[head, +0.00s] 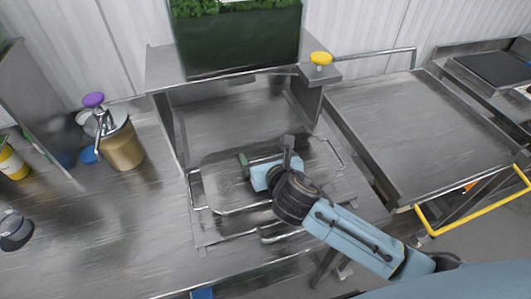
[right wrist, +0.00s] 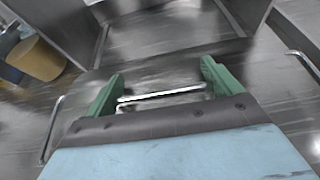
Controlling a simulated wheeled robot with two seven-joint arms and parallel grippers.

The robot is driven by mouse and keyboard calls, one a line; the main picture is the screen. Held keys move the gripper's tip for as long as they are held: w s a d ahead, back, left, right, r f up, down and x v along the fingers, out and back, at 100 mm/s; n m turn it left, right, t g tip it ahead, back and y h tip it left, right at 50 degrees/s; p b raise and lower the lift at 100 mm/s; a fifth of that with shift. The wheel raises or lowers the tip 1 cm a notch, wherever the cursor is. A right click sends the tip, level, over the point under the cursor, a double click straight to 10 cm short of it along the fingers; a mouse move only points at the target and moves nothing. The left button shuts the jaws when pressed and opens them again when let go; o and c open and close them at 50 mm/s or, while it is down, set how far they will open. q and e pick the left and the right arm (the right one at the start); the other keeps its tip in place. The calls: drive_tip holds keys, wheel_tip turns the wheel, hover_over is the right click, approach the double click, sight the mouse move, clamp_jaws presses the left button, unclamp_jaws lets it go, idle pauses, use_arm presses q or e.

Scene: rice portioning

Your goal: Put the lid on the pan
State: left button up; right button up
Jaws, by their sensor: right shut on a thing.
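My right gripper (head: 266,161) is over the middle of a shiny rectangular metal lid (head: 222,188), shut on its handle. In the right wrist view the lid's bar handle (right wrist: 162,96) shows between my green fingers. The lid lies over the wide metal pan (head: 194,192), which has wire handles at its sides. My arm hides the lid's right part, and I cannot tell whether its edge rests fully on the pan's rim. My left gripper is not in view.
A steel housing with a green planter (head: 240,40) stands behind the pan. A brown container with a purple-topped pump (head: 122,148) stands at left. A yellow knob (head: 320,58) sits behind at right. A steel cart (head: 425,125) with a yellow rail (head: 475,210) stands right.

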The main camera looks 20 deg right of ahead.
drive_tip(key=shift+f, duration=0.1)
idle(0.3)
drive_tip(key=o, duration=1)
drive_tip(key=shift+s+f, duration=0.1)
drive_tip(key=shift+c, duration=0.2)
drive_tip(key=p+v, duration=0.1)
drive_tip(key=v, duration=1.2)
drive_tip(key=shift+s, duration=0.15)
